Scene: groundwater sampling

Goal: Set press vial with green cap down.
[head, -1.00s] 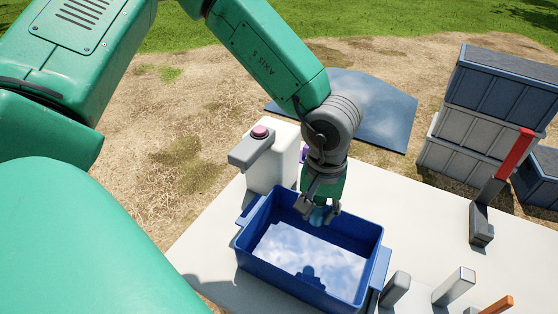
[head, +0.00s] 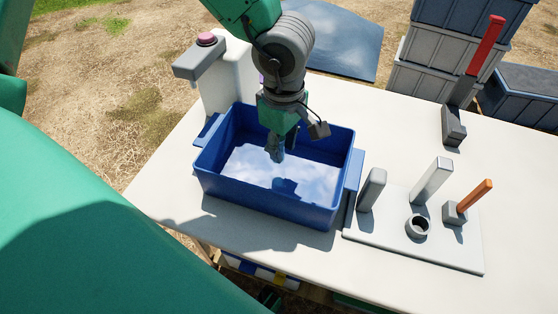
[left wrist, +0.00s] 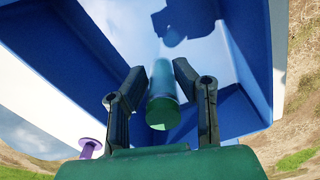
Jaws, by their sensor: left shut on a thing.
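My left gripper (head: 277,150) points down inside the blue bin (head: 205,178), over a pale surface that reflects sky and clouds. In the left wrist view, its two dark fingers (left wrist: 161,98) are closed on the vial (left wrist: 162,78), a clear bluish tube with a green cap (left wrist: 162,114). The cap faces the wrist camera and the tube points away into the bin. In the head view, the fingers mostly hide the vial. I cannot tell whether its far end touches the bin's contents. My right gripper is out of view.
A white dispenser with a pink button (head: 206,39) stands behind the bin's left side. Right of the bin, a white plate (head: 385,238) bears a small ring holder (head: 418,227), grey posts and an orange handle (head: 475,194). A red-handled stand (head: 453,125) is farther back. Bare tabletop lies between.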

